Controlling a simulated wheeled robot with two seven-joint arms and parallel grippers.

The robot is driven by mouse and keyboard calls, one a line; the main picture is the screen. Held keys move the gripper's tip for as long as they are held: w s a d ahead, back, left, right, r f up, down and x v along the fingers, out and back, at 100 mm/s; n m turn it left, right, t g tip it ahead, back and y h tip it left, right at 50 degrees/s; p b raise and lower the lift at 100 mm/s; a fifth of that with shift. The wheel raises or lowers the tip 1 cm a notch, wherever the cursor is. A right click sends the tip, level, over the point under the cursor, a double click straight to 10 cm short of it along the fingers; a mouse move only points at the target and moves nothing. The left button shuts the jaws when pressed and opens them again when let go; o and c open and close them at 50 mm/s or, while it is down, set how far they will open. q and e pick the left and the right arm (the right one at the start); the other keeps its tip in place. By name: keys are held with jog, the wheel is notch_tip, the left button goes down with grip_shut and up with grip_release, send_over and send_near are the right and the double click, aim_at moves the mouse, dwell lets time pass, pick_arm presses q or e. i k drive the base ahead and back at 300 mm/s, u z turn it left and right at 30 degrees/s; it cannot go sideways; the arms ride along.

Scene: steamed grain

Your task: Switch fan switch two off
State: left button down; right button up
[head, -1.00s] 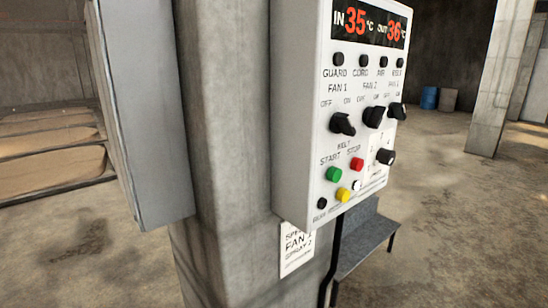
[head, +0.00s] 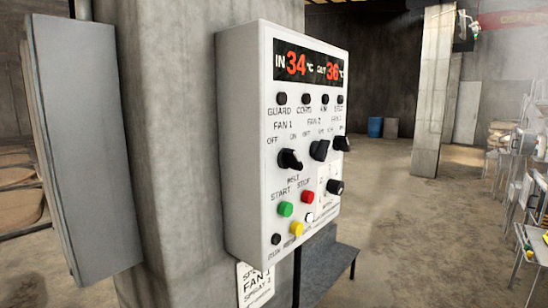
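The white control panel (head: 275,208) hangs on a concrete pillar and is seen at an angle in the head view. The black fan 2 switch (head: 320,150) is the middle knob of the row, under the label FAN 2. The fan 1 switch (head: 290,160) is to its left and a third fan knob (head: 342,144) to its right. The knob pointers are too small to read surely. The display (head: 308,67) reads IN 34 and OUT 36. Neither of my grippers is in view.
Below the knobs are a green start button (head: 286,209), a red stop button (head: 308,197), a yellow button (head: 297,229) and another black knob (head: 335,187). A grey box (head: 85,150) juts out at left. A dark bench (head: 325,265) stands under the panel.

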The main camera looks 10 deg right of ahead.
aim_at(319, 151)
jog(key=u, duration=0.05)
jog(key=k, duration=0.5)
jog(key=u, duration=1.2)
jog(key=i, duration=0.85)
jog(key=z, duration=1.1)
